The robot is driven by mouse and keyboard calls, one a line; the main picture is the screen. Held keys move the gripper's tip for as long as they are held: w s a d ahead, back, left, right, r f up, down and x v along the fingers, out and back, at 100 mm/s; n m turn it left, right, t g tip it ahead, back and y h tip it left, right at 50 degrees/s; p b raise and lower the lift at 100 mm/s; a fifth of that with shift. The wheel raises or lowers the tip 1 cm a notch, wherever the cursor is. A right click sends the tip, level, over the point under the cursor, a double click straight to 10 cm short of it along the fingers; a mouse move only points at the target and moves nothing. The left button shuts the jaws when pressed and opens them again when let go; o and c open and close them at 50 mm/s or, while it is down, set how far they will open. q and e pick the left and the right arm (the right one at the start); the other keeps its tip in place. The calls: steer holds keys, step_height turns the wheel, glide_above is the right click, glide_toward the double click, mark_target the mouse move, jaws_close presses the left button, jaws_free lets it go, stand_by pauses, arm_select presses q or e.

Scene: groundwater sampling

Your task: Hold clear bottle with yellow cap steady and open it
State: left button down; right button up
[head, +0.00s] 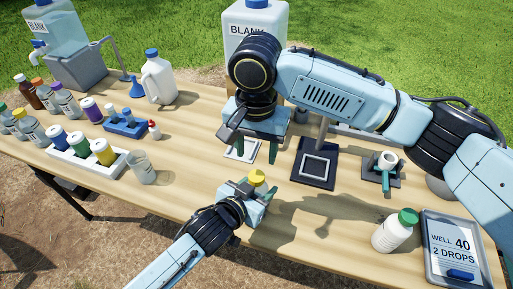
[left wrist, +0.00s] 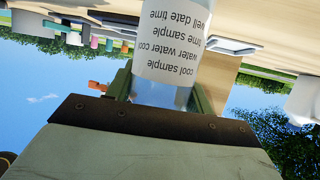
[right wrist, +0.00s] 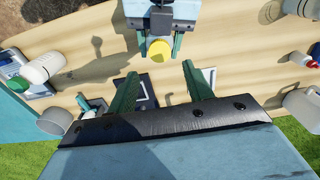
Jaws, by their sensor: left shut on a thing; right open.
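The clear bottle's yellow cap (head: 257,177) shows in the head view between the jaws of my left gripper (head: 256,190), near the table's front edge. In the left wrist view the bottle (left wrist: 172,45) has a white printed label and is held between the green fingers. My right gripper (head: 258,142) is in the air behind the bottle, over the table. In the right wrist view its two green fingers (right wrist: 160,84) are open and empty. The yellow cap (right wrist: 159,51) is on the bottle, beyond the fingertips and apart from them.
A white bottle with a green cap (head: 393,231) and a tablet (head: 457,249) are at the right. A white rack (head: 75,164) of capped bottles and a clear beaker (head: 142,167) are at the left. A dark square device (head: 314,166) lies behind the held bottle.

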mark_target(257, 175)
step_height(257, 175, down, 8)
steer(key=shift+r, duration=0.1)
stand_by(0.4)
steer(key=c, duration=1)
steer(key=shift+r+n, duration=0.1)
steer(key=shift+n, duration=1.5)
steer(key=o, duration=1.1)
steer(key=shift+c, duration=0.2)
